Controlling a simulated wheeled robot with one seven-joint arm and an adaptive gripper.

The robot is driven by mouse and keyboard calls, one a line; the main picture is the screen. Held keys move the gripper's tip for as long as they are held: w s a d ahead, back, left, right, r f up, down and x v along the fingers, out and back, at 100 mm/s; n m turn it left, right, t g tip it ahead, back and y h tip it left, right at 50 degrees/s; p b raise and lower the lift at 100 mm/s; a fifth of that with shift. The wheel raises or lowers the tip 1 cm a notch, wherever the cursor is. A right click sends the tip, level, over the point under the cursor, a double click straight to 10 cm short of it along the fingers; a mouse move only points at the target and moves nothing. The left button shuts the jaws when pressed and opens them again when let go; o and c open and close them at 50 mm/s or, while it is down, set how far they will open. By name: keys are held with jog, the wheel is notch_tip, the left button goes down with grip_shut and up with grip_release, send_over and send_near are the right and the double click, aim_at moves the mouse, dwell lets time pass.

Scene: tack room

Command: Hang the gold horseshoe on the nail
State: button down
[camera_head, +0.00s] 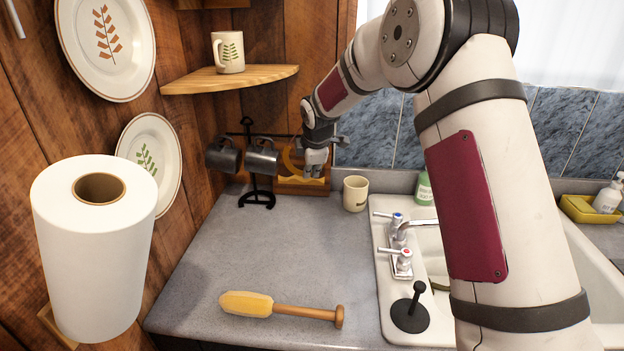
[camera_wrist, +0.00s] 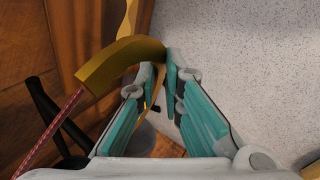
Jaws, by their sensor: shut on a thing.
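The gold horseshoe (camera_head: 289,160) is at the back of the counter, partly hidden by my gripper (camera_head: 316,168). In the wrist view the horseshoe (camera_wrist: 118,60) is a thick gold arc with a red cord running from its left end. My gripper (camera_wrist: 160,78) is shut on the horseshoe near the arc's right end, between its teal fingertips. Just behind and below, a wooden piece (camera_head: 300,187) stands against the back wall. I cannot make out the nail in either view.
A black stand with hanging dark mugs (camera_head: 262,157) is close left of my gripper. A cream cup (camera_head: 355,193) and the sink tap (camera_head: 398,228) are to the right. A yellow-headed brush (camera_head: 247,304) lies in front. The mid-counter is clear; a corner shelf (camera_head: 232,78) juts out above.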

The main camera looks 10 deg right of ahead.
jog(key=f, duration=0.2)
jog(key=f+p, duration=0.1)
jog(key=f, duration=0.1)
jog(key=shift+w+d, duration=0.15)
jog(key=shift+w, duration=0.25)
jog(key=shift+f, duration=0.1)
jog(key=c, duration=2.1)
grip_release()
jog(key=shift+f, duration=0.1)
jog(key=shift+c, duration=0.2)
jog(key=o, duration=0.4)
jog(key=shift+o, duration=0.2)
